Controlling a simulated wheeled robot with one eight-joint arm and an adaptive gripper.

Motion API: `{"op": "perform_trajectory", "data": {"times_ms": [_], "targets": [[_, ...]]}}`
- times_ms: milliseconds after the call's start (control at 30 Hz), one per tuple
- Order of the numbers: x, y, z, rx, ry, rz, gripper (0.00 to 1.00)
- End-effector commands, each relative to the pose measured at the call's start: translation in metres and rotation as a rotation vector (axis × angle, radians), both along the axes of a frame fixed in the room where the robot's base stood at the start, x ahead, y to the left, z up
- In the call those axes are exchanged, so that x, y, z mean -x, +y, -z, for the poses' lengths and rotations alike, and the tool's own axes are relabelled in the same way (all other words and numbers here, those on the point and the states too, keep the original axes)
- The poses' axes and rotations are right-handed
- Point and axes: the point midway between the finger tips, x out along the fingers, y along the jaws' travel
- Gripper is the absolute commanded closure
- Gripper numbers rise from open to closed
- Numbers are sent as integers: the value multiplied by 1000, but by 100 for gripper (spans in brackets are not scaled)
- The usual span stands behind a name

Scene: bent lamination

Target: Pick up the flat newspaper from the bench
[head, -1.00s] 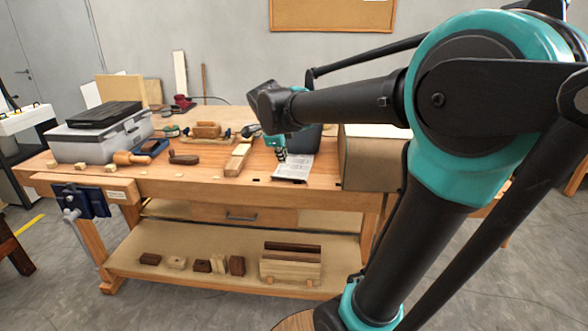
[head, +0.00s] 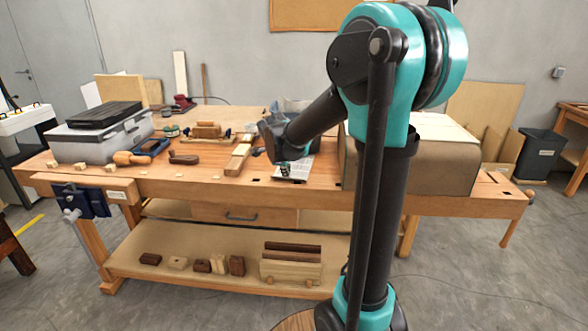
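The flat newspaper (head: 303,164) lies on the wooden bench (head: 217,185), right of its middle and close to the front edge. It is a pale sheet with grey print, partly hidden by my arm's end. My gripper (head: 285,171) is small and dark in the head view and appears over the paper's left front part. I cannot tell if it touches the paper. Its fingers are too small and dark to show whether they are open or shut.
A large brown box-like block (head: 413,168) stands close right of the newspaper. A wooden piece (head: 238,160) and other tools lie to the left. A grey toolbox (head: 100,136) stands at the left end. Wooden blocks sit on the lower shelf (head: 200,268).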

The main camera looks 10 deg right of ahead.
Motion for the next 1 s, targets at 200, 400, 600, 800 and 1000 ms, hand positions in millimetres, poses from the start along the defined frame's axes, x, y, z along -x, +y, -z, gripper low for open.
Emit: {"op": "perform_trajectory", "data": {"times_ms": [200,400,600,800,1000], "targets": [[-14,0,18,0,0,0,91],[-27,-3,37,0,0,1,91],[-30,-5,42,0,0,0,91],[-29,-5,42,0,0,0,97],[-29,-5,42,0,0,0,100]]}}
